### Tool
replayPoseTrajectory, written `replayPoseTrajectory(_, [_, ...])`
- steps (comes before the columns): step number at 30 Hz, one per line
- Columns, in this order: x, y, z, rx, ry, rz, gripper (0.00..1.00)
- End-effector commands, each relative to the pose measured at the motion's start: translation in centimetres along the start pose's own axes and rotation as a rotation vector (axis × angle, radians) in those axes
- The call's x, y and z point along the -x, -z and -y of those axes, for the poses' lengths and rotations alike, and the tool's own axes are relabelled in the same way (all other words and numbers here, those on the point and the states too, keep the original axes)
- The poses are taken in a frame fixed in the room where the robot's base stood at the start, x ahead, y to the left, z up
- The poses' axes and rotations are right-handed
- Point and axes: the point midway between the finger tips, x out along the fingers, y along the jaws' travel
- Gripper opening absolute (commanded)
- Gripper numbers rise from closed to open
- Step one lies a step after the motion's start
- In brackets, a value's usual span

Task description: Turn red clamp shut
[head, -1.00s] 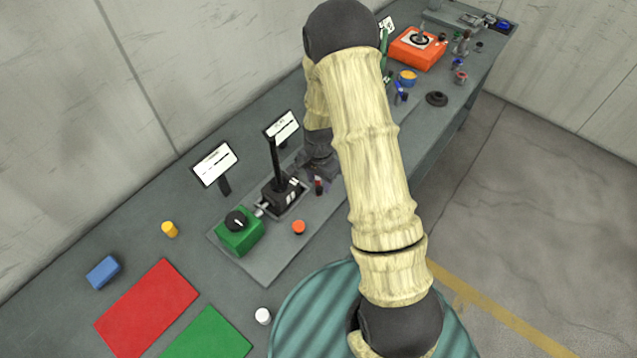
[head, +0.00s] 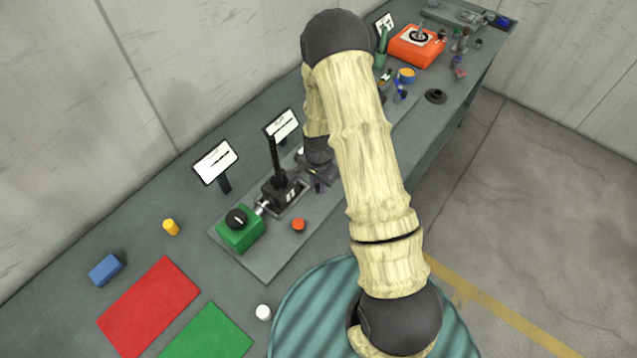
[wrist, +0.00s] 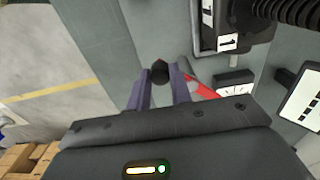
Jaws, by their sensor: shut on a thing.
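The red clamp (wrist: 203,89) shows in the wrist view as a red arm running right from behind my gripper's right finger. A dark round knob (wrist: 160,70) sits between the fingertips. My gripper (wrist: 160,75) has two purple fingers, and they are shut on this knob. How the knob joins the red arm is hidden by the fingers. In the head view my gripper (head: 318,187) is low over the bench plate, just right of the black lever device (head: 280,194). My arm and wrist hide most of the clamp there.
A green box with a black dial (head: 240,232) and an orange button (head: 298,225) are on the plate (head: 268,262). Sign cards (head: 215,163) stand behind. An orange box (head: 414,46) and small parts are at the far end. The near bench holds red and green mats.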

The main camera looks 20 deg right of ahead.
Motion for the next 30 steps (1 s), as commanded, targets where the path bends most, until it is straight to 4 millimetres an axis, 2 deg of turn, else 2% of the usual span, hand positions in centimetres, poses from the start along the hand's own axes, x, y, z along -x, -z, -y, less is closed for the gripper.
replayPoseTrajectory(14, [-0.2, 0.8, -0.7, 0.151, 0.001, 0.000, 0.00])
replayPoseTrajectory(30, [-0.2, 3.3, -1.7, 0.626, 0.001, -0.002, 0.00])
